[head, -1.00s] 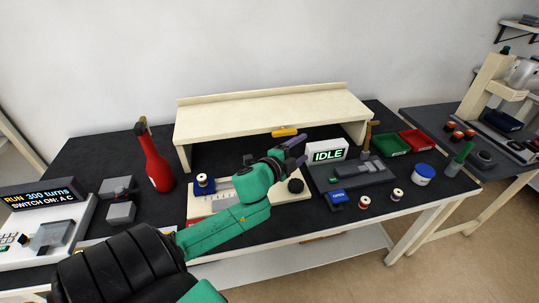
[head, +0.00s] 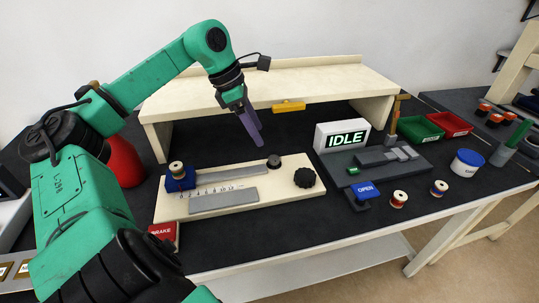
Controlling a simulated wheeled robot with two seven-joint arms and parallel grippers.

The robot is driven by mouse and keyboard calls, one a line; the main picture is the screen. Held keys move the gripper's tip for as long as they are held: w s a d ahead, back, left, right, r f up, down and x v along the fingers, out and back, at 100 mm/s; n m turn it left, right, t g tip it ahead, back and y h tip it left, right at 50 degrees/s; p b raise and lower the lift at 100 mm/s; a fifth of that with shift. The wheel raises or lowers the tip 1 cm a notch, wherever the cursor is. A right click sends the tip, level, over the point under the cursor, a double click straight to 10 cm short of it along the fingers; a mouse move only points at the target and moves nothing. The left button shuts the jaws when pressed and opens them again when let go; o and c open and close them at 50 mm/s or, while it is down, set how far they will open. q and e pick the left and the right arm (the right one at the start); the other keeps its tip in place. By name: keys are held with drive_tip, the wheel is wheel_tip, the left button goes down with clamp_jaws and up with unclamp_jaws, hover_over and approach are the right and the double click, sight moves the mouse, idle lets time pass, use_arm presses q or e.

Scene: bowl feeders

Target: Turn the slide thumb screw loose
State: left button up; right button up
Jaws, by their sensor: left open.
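A cream board (head: 240,204) on the dark bench carries a grey slide bar (head: 228,177), a printed scale and a grey block (head: 223,201). A small dark round knob (head: 274,161) sits at the slide bar's right end. A larger black lobed knob (head: 305,178) stands near the board's right end. I cannot tell for sure which one is the slide thumb screw. My left gripper (head: 256,140), with purple fingers, points down above and slightly left of the small knob, apart from it. It is open and empty. My right gripper is out of view.
A cream shelf (head: 270,84) with a yellow part under its edge stands behind. A blue holder with a spool (head: 177,175) sits at the board's left. An IDLE display (head: 342,136), a grey fixture (head: 375,162) and a blue OPEN block (head: 364,190) stand right.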

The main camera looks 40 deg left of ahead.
sight(273, 158)
use_arm(q)
drive_tip(key=x, duration=0.2)
drive_tip(key=p+x, duration=0.1)
drive_tip(key=x, duration=0.1)
drive_tip(key=p+x, duration=0.1)
drive_tip(key=x, duration=0.1)
drive_tip(key=shift+w+a+f, duration=0.3)
drive_tip(key=shift+d+f+p, duration=0.3)
drive_tip(key=shift+f+p, duration=0.2)
drive_tip(key=shift+p, duration=0.1)
drive_tip(key=shift+x, duration=0.8)
clamp_jaws()
drive_tip(key=shift+r, duration=0.1)
